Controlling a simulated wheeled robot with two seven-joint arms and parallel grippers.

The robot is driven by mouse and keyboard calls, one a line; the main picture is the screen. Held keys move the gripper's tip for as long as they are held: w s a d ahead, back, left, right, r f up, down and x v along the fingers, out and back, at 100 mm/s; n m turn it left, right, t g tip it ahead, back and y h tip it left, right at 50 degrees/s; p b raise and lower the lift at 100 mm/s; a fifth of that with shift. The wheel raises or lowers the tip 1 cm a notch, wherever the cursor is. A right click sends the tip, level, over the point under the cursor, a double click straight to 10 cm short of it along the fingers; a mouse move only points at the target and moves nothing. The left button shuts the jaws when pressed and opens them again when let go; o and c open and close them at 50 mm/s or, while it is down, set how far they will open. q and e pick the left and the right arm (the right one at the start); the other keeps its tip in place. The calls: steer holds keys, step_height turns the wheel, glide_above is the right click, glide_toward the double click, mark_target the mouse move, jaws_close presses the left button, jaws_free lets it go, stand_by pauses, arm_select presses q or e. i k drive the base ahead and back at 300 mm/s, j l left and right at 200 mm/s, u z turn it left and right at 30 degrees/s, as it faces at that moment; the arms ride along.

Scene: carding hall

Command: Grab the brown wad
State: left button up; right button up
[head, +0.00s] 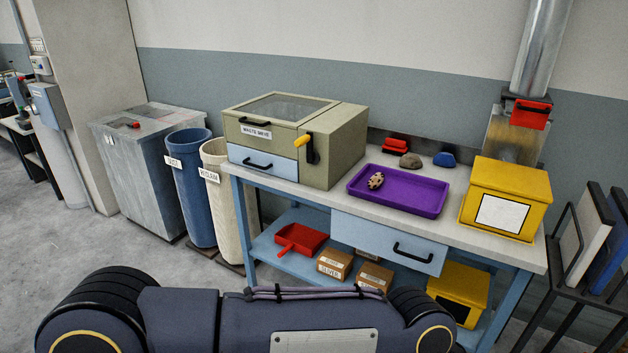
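A brown-grey lump (410,160), which looks like the brown wad, sits on the workbench top (325,198) just behind the purple tray (415,207). A tan lump with dark spots (376,181) lies inside the tray at its left end. A red item (395,146) stands left of the brown-grey lump and a blue one (444,159) stands to its right. Part of my own arm fills the bottom of the head view. Neither of my grippers shows.
A beige waste box (340,155) stands left of the tray and a yellow box (507,198) right of it. A metal duct (541,45) rises behind. The lower shelf holds a red dustpan (300,239) and cartons (335,265). Bins stand left, a rack (570,265) right.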

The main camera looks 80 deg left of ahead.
mark_target(377, 179)
steer(key=u, duration=2.25)
steer(key=i+j, duration=0.4)
steer(key=i, duration=0.25)
steer(key=i+j+z, duration=0.1)
steer(key=i+j, duration=0.3)
steer(key=i, duration=0.2)
steer(key=i+j, duration=0.45)
steer(key=i, duration=0.2)
steer(key=i+j, duration=0.4)
steer(key=i, duration=0.2)
steer(key=z, duration=0.05)
